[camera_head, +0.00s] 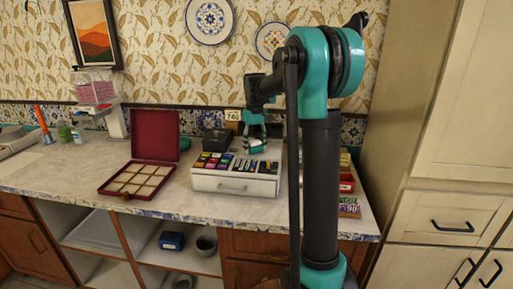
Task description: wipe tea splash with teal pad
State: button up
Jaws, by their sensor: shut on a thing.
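My gripper (256,140) points down over the back of the white tea chest (234,185), near its right half. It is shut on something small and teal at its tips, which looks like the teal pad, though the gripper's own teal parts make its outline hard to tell. I cannot tell whether it touches the chest. I can make out no tea splash on the counter (60,180); part of the counter at the right is hidden by my arm.
An open dark red box (137,181) with compartments stands left of the chest. A black box (216,140) stands behind the chest. Red packages (347,184) lie right of my arm. Bottles (78,134) and a scale (117,123) stand at the back left. The front left counter is clear.

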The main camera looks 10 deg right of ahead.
aim_at(256, 141)
jog(key=shift+d+r, duration=0.15)
jog(key=shift+r, duration=3.7)
jog(key=shift+s, duration=0.15)
